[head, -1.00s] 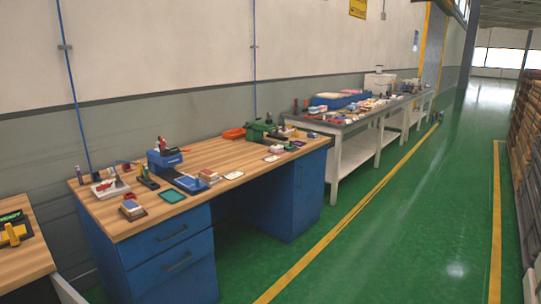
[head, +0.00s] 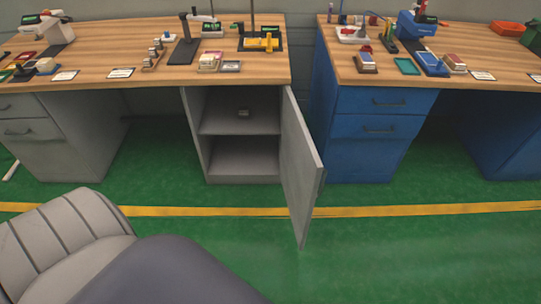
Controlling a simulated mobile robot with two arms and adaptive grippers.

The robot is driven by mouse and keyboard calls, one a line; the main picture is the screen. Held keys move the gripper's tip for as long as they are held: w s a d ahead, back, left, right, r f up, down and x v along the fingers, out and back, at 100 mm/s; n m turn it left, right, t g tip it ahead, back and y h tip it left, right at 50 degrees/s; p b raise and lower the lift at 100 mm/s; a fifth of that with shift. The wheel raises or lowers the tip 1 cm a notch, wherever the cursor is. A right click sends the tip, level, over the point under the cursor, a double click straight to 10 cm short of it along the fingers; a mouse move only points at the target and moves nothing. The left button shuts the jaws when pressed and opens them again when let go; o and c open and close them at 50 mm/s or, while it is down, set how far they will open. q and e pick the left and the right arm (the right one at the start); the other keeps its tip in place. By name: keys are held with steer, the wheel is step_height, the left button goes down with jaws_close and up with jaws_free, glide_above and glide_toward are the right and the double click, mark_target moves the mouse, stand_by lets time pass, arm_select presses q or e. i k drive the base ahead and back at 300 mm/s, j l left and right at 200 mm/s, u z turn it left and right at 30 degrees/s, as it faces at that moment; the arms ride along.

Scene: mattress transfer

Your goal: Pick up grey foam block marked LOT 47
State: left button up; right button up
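A small grey object (head: 243,113) lies on the upper shelf inside the open grey cabinet (head: 203,138) under the left-hand workbench. It is too small to read any marking, so I cannot tell whether it is the foam block marked LOT 47. No other grey foam block can be made out. Neither of my grippers is in view.
The cabinet door (head: 302,160) stands swung open toward me, over green floor. Wooden benches (head: 130,78) carry many small tools. Blue drawers (head: 385,130) stand at right. A grey padded chair-like shape (head: 75,240) fills the lower left. The floor at lower right is clear.

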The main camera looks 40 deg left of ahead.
mark_target(243, 113)
steer(key=i+l+u, duration=0.15)
steer(key=u, duration=0.3)
steer(key=l+u, duration=0.25)
steer(key=u, duration=0.2)
steer(key=i+l+u, duration=0.15)
steer(key=u, duration=0.35)
steer(key=l+u, duration=0.8)
steer(key=l, duration=1.35)
steer(key=i, duration=0.3)
